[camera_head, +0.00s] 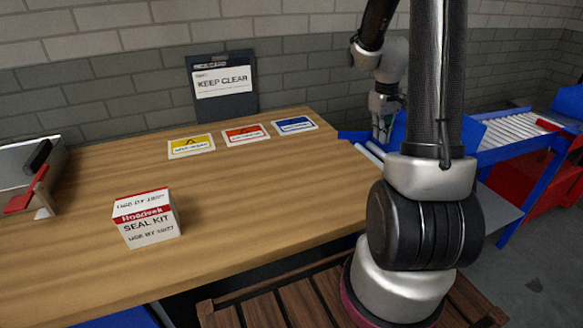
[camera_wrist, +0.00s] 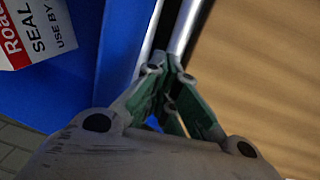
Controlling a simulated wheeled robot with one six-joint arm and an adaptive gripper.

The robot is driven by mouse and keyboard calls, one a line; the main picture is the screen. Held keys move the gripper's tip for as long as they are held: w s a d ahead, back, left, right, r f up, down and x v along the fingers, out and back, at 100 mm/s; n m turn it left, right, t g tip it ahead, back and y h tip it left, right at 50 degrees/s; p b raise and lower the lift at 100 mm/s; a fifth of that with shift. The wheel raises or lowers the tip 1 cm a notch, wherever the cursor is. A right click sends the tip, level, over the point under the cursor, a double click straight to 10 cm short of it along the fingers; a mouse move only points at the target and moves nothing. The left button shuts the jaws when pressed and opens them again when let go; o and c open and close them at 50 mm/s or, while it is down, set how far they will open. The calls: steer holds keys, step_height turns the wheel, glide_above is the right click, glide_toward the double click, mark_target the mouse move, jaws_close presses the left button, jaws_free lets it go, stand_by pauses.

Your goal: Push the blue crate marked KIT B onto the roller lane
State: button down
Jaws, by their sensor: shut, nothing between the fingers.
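A blue crate stands on the lane line past the bench's right end, mostly hidden behind my arm; a blue part of it (camera_head: 468,138) shows right of the arm. Its KIT B mark cannot be read. In the wrist view a blue wall (camera_wrist: 122,50) fills the left, with a red and white seal kit carton (camera_wrist: 33,32) beyond it. My gripper (camera_head: 381,130) is shut and empty, low at the crate's left side. In the wrist view its fingertips (camera_wrist: 168,72) are close to the blue wall; contact cannot be told. The roller lane (camera_head: 508,130) runs off to the right.
Metal rollers (camera_head: 368,152) lie by the right end of the wooden bench (camera_head: 250,220). On the bench are a seal kit box (camera_head: 148,218) and yellow, red and blue cards (camera_head: 245,134). A KEEP CLEAR clipboard (camera_head: 222,100) leans at the wall. A red object (camera_head: 550,125) lies at the lane.

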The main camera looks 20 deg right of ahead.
steer(key=shift+d+f, duration=0.15)
steer(key=shift+d, duration=2.75)
steer(key=shift+a, duration=2.25)
step_height(320, 180, up, 14)
